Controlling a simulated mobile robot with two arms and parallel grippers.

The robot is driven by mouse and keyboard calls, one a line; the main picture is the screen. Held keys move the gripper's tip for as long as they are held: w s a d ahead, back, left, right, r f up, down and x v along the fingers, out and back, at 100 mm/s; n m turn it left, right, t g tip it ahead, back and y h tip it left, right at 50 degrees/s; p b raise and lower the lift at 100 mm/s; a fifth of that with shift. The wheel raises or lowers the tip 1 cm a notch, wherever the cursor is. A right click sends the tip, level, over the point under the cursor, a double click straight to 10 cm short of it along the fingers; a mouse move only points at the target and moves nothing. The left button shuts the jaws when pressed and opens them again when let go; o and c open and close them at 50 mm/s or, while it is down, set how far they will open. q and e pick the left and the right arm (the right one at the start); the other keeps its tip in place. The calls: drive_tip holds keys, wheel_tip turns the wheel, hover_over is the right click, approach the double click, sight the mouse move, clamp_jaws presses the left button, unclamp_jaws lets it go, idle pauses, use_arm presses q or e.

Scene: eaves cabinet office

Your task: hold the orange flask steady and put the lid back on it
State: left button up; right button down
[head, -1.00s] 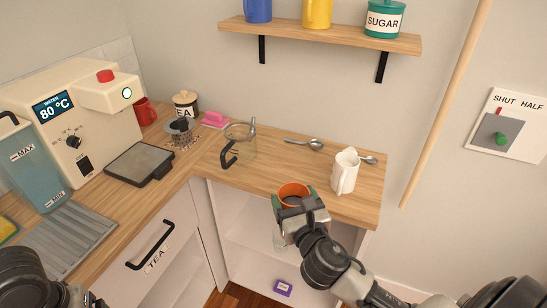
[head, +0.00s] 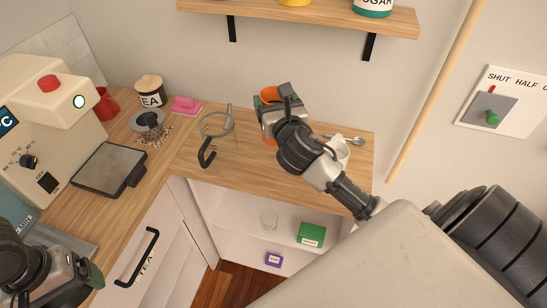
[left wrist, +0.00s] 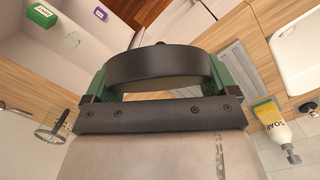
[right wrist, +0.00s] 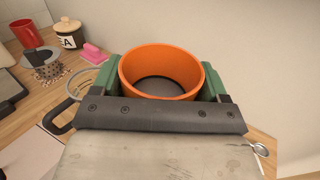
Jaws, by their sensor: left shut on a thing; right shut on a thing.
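The orange flask (head: 268,132) is held by my right gripper (head: 277,97), which appears above the counter in the head view. In the right wrist view the flask (right wrist: 162,64) stands between the green fingers. Its mouth is open and uncovered, with a dark inside. My left gripper (head: 88,272) is at the lower left in the head view. In the left wrist view its green fingers are shut on a black round lid (left wrist: 160,68). The lid is well apart from the flask.
A glass jug with a black handle (head: 207,156), a white pitcher (head: 341,150) and spoons (head: 345,139) stand or lie on the counter. A shelf (head: 330,18) hangs above. Below, an open cupboard holds a glass (head: 269,220), a green box (head: 311,234) and a purple box (head: 274,260).

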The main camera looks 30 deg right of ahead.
use_arm(q)
drive_tip(key=shift+w+d+f+b, duration=0.2)
drive_tip(key=shift+w+f+b, duration=0.2)
drive_tip(key=shift+f, duration=0.05)
use_arm(e)
drive_tip(key=f, duration=0.6)
drive_tip(key=shift+w+d, duration=0.2)
drive_tip(key=shift+w, duration=0.2)
use_arm(q)
drive_tip(key=shift+s+a, duration=0.1)
drive_tip(key=shift+s, duration=0.05)
use_arm(e)
drive_tip(key=shift+s+a+f, duration=0.1)
drive_tip(key=shift+s+f, duration=0.05)
drive_tip(key=shift+f, duration=0.05)
drive_tip(key=shift+f, duration=0.15)
use_arm(q)
drive_tip(key=shift+f+b, duration=0.4)
drive_tip(key=shift+f, duration=0.05)
use_arm(e)
drive_tip(key=shift+f, duration=1.8)
drive_tip(key=shift+f, duration=0.1)
unclamp_jaws()
